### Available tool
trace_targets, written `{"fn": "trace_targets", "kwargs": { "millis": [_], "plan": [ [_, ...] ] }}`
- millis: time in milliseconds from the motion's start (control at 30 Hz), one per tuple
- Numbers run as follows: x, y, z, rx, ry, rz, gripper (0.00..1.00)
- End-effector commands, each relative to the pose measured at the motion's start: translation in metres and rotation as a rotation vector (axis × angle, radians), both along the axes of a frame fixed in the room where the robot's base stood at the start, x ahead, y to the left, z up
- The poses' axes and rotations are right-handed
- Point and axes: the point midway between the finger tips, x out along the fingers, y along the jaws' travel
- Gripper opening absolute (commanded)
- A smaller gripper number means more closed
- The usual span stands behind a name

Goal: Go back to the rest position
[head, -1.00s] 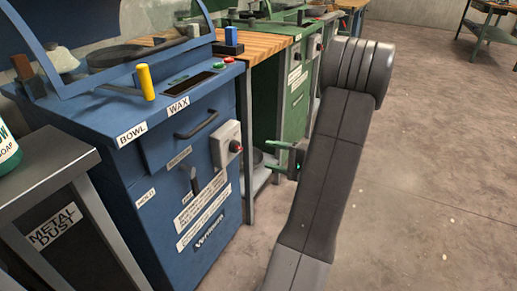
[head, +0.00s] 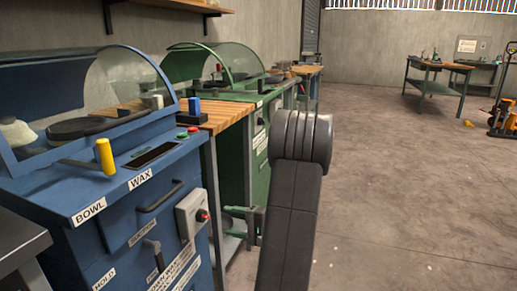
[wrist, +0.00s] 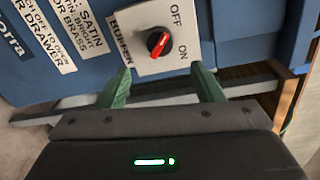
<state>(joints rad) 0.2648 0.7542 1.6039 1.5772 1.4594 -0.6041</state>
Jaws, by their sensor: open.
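My gripper (head: 234,222) shows in the head view as green fingers behind my dark arm, near the right side of the blue machine (head: 120,215). In the wrist view my gripper (wrist: 161,70) is open, with its two green fingers apart and nothing between them. Just beyond the fingertips is a pale switch box (wrist: 155,38) with a red knob (wrist: 158,43), marked OFF and ON. The fingers appear clear of the knob.
The blue machine has a yellow handle (head: 105,156), a drawer handle (head: 160,197) and a clear hood. A wooden bench (head: 217,115) and a green machine (head: 228,165) stand behind it. A grey table (head: 20,241) is at lower left. The concrete floor (head: 400,200) on the right is open.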

Motion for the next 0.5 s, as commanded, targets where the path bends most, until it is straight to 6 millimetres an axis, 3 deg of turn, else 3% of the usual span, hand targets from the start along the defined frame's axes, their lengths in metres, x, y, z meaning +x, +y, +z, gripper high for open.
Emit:
{"fn": "trace_targets", "kwargs": {
  "millis": [300, 500],
  "plan": [
    [0.02, 0.057, -0.006, 0.001, -0.002, 0.002, 0.6],
    [0.028, 0.078, -0.007, 0.002, -0.002, 0.0, 0.6]
  ]
}}
